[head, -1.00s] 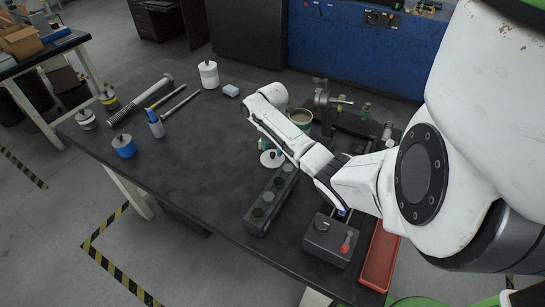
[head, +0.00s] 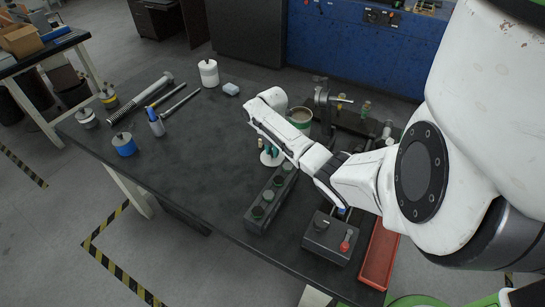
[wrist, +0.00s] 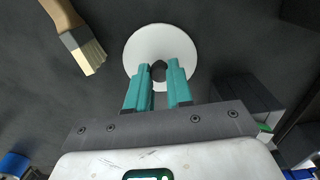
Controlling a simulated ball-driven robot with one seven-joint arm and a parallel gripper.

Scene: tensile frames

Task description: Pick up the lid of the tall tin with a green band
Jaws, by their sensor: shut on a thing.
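The lid is a round white disc with a dark knob, seen in the wrist view (wrist: 137,48) and partly in the head view (head: 271,160). My gripper (wrist: 159,70) has its teal fingers on either side of the dark knob at the disc's middle, shut on it. In the head view the gripper (head: 268,151) shows below my white arm. I cannot tell whether the disc rests on the table or hangs just above it. An open-topped tin (head: 300,117) with a pale rim stands behind my arm, partly hidden; its band is hard to make out.
A brush (wrist: 76,38) lies beside the disc. A dark block with round green-tinted recesses (head: 257,215) is in front. A grey box with a red knob (head: 328,238) and a red tray (head: 379,256) are at the right.

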